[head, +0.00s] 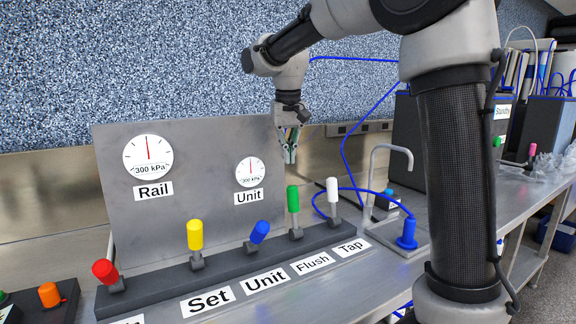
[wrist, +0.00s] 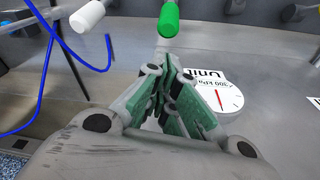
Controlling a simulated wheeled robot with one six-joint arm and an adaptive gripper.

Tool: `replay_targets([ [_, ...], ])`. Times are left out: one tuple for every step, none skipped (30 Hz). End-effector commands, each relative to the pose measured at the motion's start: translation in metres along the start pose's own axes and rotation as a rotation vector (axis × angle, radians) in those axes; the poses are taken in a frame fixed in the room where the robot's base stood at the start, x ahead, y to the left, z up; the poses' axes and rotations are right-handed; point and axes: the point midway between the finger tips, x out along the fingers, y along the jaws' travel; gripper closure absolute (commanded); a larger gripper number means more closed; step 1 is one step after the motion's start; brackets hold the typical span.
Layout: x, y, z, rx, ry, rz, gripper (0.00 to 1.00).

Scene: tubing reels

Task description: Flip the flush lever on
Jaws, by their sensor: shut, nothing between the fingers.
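The flush lever (head: 293,200) has a green handle and stands about upright on the dark lever rail, behind the "Flush" label (head: 312,263). Its green handle also shows at the top of the wrist view (wrist: 169,18), just beyond my fingertips. My gripper (head: 290,158) points down above and behind the green handle, close to the panel's right edge. It is shut and empty, apart from the lever. In the wrist view its green-padded fingers (wrist: 168,70) come together below the handle.
On the same rail, the blue lever (head: 260,232) leans right, the white tap lever (head: 333,190) and yellow lever (head: 195,235) stand upright, and the red lever (head: 105,271) leans left. The grey gauge panel (head: 215,215) rises behind. Blue tubing (head: 343,150) hangs at right, near a metal spout (head: 373,180).

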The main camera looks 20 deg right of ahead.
Motion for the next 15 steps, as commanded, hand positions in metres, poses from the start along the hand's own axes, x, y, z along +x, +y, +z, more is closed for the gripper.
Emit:
replay_targets([
  [0.008,0.000,0.000,0.000,-0.002,0.001,1.00],
  [0.014,0.000,0.001,0.000,-0.004,0.001,1.00],
  [0.021,0.000,0.001,0.000,-0.004,0.001,1.00],
  [0.027,0.000,0.001,0.000,-0.004,0.001,1.00],
  [0.033,0.000,0.001,0.000,-0.004,0.001,1.00],
  [0.041,0.000,0.001,0.000,-0.004,0.001,1.00],
  [0.046,0.000,0.001,0.000,-0.003,0.001,1.00],
  [0.051,0.000,0.001,0.000,-0.004,0.001,1.00],
  [0.058,0.000,0.001,0.000,-0.003,0.001,1.00],
  [0.063,0.000,0.001,0.000,-0.003,0.001,1.00],
  [0.067,0.000,0.001,0.000,-0.003,0.001,1.00],
  [0.072,0.000,0.000,0.000,-0.002,0.001,1.00],
  [0.075,0.000,0.001,0.000,-0.002,0.001,1.00],
  [0.078,0.000,0.000,0.000,-0.002,0.001,1.00],
  [0.081,0.000,0.000,0.000,0.000,0.000,1.00],
])
